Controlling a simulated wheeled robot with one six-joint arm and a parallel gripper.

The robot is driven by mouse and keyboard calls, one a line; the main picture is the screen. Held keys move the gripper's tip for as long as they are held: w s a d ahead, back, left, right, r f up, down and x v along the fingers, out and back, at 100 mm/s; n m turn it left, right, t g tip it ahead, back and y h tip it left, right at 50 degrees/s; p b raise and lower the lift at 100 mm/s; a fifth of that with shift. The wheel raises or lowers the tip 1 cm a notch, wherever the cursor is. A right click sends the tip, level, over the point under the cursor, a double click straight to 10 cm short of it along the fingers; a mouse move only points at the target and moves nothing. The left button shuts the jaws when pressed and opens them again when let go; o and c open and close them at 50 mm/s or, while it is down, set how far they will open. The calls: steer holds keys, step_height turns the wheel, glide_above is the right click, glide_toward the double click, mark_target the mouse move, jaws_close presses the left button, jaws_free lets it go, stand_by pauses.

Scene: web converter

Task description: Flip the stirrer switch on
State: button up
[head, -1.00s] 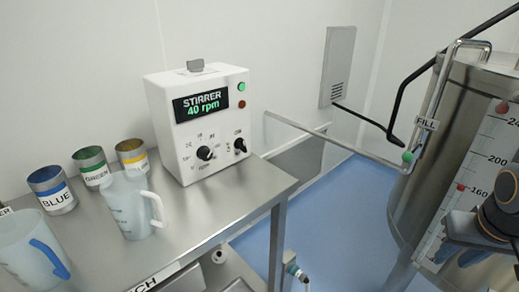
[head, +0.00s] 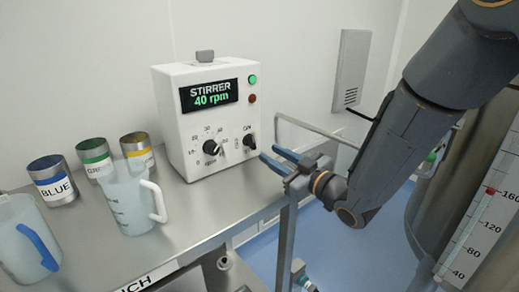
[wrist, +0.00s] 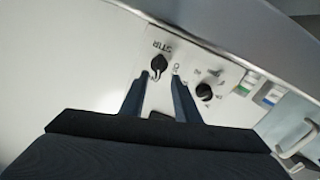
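The white stirrer box (head: 204,120) stands on the steel bench, its display reading "STIRRER 40 rpm". A black switch (head: 249,141) sits low at the right of its front face. It also shows in the wrist view (wrist: 158,63), under a label beginning "STIR". A round black speed knob (head: 211,147) with a scale is to its left in the head view. My gripper (head: 271,160) is open, with two blue fingers spread in front of the switch. In the wrist view the fingertips (wrist: 160,78) lie on either side just short of the switch, with nothing between them.
A green lamp (head: 252,79) and a dark red lamp (head: 252,98) are on the box. A clear jug (head: 132,202) and several labelled cans, including the blue one (head: 52,182), stand left on the bench (head: 195,216). A steel tank (head: 478,205) is at right.

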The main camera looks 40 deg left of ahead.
mark_target(254, 144)
steer(key=shift+p+x, duration=0.65)
steer(key=shift+x, duration=2.95)
steer(key=shift+w, duration=0.1)
jaws_close()
